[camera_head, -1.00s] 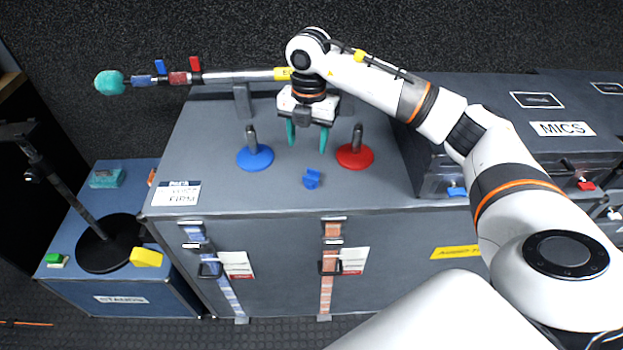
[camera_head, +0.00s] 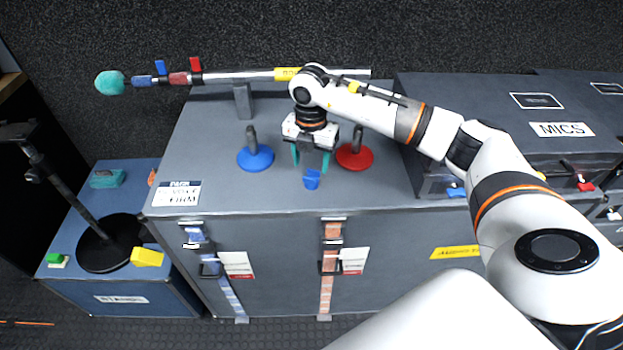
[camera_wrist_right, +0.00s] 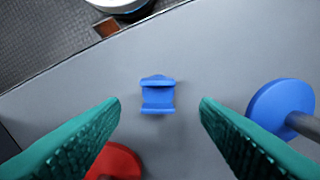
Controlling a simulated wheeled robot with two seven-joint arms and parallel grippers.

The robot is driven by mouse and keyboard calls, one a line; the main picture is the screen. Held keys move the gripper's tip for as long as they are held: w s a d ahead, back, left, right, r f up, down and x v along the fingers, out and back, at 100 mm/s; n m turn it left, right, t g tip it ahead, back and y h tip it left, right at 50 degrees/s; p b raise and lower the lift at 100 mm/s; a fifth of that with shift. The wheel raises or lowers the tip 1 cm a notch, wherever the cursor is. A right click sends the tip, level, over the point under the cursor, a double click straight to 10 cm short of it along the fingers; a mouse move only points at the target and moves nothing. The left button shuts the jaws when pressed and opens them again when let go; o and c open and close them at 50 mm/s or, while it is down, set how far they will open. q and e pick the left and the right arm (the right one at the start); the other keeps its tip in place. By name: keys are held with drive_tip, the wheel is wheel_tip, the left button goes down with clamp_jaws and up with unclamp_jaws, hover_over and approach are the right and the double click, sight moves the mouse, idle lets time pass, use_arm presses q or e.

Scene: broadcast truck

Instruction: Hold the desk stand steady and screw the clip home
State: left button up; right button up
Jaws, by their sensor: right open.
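The small blue clip (camera_head: 312,179) lies on the top of the large grey case, near its front edge. In the right wrist view the clip (camera_wrist_right: 157,95) sits between and slightly beyond the green fingertips. My right gripper (camera_head: 311,166) is open and empty just above and behind the clip; its open fingers also show in the wrist view (camera_wrist_right: 160,101). A desk stand with a round blue base (camera_head: 255,158) and dark post stands left of the gripper. A desk stand with a red base (camera_head: 354,157) stands to its right. Both are upright. My left gripper is out of view.
A boom pole (camera_head: 235,76) with a teal foam tip lies raised along the case's back. A MICS case (camera_head: 500,100) stands to the right. A lower STANDS case (camera_head: 125,297) at left carries a black round-based stand (camera_head: 108,245) and a yellow block (camera_head: 146,257).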

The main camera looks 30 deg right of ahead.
sight(314, 171)
drive_tip(key=shift+w+d+f, duration=0.1)
drive_tip(key=shift+d+f, duration=0.1)
drive_tip(key=shift+f, duration=0.65)
drive_tip(key=shift+w+d+f, duration=0.1)
drive_tip(key=shift+d+f, duration=0.05)
drive_tip(key=shift+f, duration=0.75)
drive_tip(key=shift+w+d+f, duration=0.1)
drive_tip(key=shift+d+f, duration=0.1)
drive_tip(key=shift+f, duration=0.65)
drive_tip(key=c, duration=1.1)
wheel_tip(314, 171, up, 10)
drive_tip(key=shift+r, duration=0.1)
